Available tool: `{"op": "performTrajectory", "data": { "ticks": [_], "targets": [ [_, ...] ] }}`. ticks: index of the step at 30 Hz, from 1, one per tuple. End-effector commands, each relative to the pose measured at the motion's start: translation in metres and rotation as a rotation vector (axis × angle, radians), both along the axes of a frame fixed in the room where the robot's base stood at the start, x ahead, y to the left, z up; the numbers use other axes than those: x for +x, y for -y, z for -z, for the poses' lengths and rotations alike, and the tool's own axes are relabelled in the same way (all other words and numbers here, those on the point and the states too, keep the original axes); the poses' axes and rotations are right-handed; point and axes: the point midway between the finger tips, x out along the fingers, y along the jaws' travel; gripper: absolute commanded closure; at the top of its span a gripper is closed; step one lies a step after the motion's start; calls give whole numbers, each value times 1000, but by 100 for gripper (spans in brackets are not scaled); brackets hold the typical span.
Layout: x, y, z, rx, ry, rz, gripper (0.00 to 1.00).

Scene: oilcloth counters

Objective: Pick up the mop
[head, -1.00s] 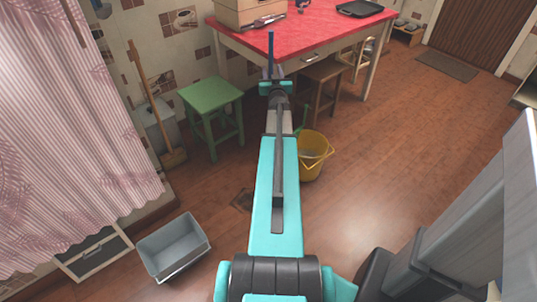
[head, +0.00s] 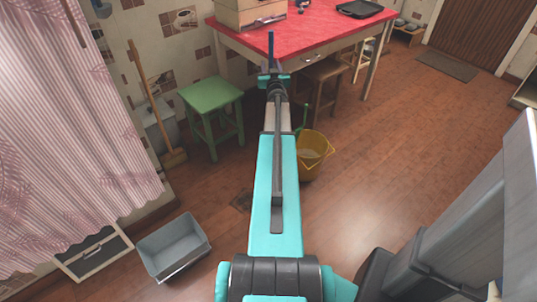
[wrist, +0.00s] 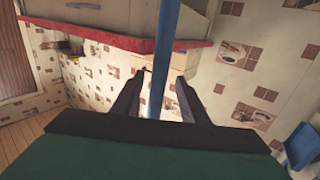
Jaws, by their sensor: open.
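A thin blue pole (head: 271,48), which looks like the mop's handle, rises upright above my gripper (head: 272,78) in the head view. In the wrist view the pole (wrist: 164,60) runs from the top edge down between the two dark fingers of my gripper (wrist: 156,90). The fingers are apart, with a gap visible on each side of the pole. My arm hides the lower part of the pole in the head view, and no mop head shows.
The red-topped table (head: 300,38) stands behind my gripper. A green stool (head: 212,98) and a broom (head: 140,75) are to the left. A yellow bucket (head: 316,152) stands right of my arm. A grey tub (head: 173,245) is at front left.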

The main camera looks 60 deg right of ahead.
Motion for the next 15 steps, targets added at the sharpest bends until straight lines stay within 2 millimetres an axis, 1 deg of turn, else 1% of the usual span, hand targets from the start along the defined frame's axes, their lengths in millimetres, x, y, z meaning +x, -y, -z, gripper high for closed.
{"op": "performTrajectory", "data": {
  "ticks": [1,6,15],
  "targets": [
    [4,5,0,0,0,0,60],
    [8,10,0,0,0,0,60],
    [9,11,0,1,-1,0,60]
  ]
}}
